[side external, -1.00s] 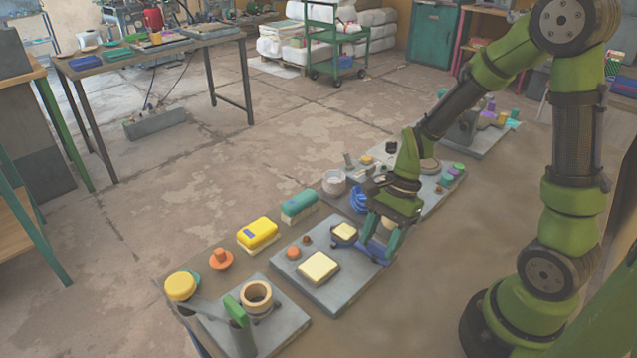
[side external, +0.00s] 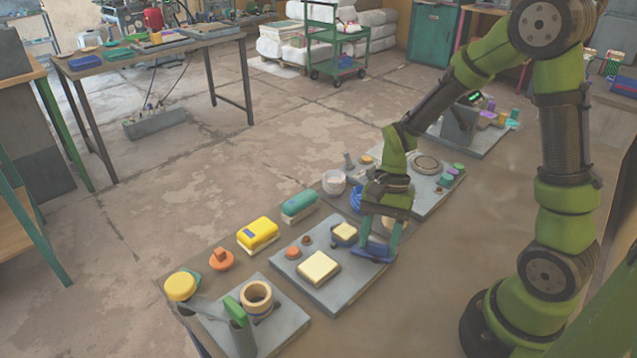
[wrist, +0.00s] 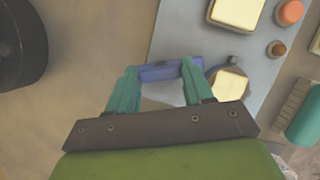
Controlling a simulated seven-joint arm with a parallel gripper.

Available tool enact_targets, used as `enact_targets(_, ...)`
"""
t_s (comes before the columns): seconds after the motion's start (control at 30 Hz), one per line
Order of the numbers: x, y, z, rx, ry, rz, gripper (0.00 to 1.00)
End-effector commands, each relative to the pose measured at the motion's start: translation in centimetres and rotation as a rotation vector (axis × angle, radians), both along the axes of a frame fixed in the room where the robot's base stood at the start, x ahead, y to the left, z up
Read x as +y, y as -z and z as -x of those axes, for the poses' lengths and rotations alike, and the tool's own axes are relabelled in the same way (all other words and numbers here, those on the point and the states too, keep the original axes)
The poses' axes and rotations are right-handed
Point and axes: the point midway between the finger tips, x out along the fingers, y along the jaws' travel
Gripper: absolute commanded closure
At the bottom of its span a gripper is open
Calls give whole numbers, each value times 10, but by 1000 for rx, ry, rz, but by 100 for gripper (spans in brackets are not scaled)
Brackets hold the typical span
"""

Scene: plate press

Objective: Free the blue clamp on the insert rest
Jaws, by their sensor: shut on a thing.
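The blue clamp (side external: 373,253) is a blue bar at the right edge of a grey base plate (side external: 335,292). It also shows in the wrist view (wrist: 172,72), spanning between my fingertips. My gripper (side external: 379,244) points down with its teal fingers shut on the clamp; it also shows in the wrist view (wrist: 160,76). A small cream square block (side external: 344,232) sits on a dark seat beside the clamp, and shows in the wrist view (wrist: 230,84). The fingers partly hide the clamp, and I cannot tell whether it still touches the block.
A larger cream block (side external: 319,267) and an orange knob (side external: 292,252) share the plate. A yellow brush-like block (side external: 258,233) and a teal one (side external: 299,206) lie beyond it. A blue coil (side external: 356,199) stands close behind my gripper. Bare tabletop (side external: 430,285) is free at right.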

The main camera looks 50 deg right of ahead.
Motion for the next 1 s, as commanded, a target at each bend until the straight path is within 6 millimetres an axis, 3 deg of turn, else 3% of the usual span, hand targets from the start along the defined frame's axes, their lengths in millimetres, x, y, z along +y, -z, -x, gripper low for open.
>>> enact_targets(1.0,4,-1,-4,-1,-937,2,79)
